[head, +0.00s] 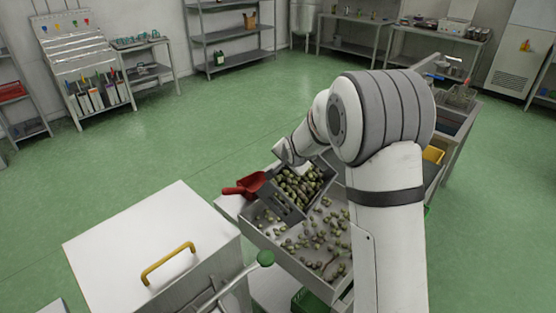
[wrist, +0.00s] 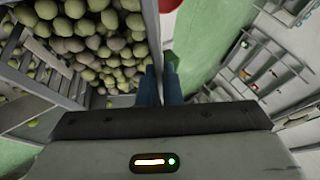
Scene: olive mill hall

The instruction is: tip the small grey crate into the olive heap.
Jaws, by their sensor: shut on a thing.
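The small grey crate (head: 282,204) is full of green and brownish olives and sits over the shallow grey tray, appearing tilted in the head view. In the wrist view its wall (wrist: 150,22) runs up to my gripper (wrist: 161,86), whose dark blue fingers are shut on that wall. Olives fill the crate left of the fingers. Loose olives (head: 322,236) lie spread in the tray (head: 262,233) in front of and beside the crate. I cannot tell whether the crate touches the tray; its underside is hidden.
A red scoop (head: 245,185) lies at the tray's left edge. A yellow container (head: 433,154) is right of my arm. The green floor behind is clear.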

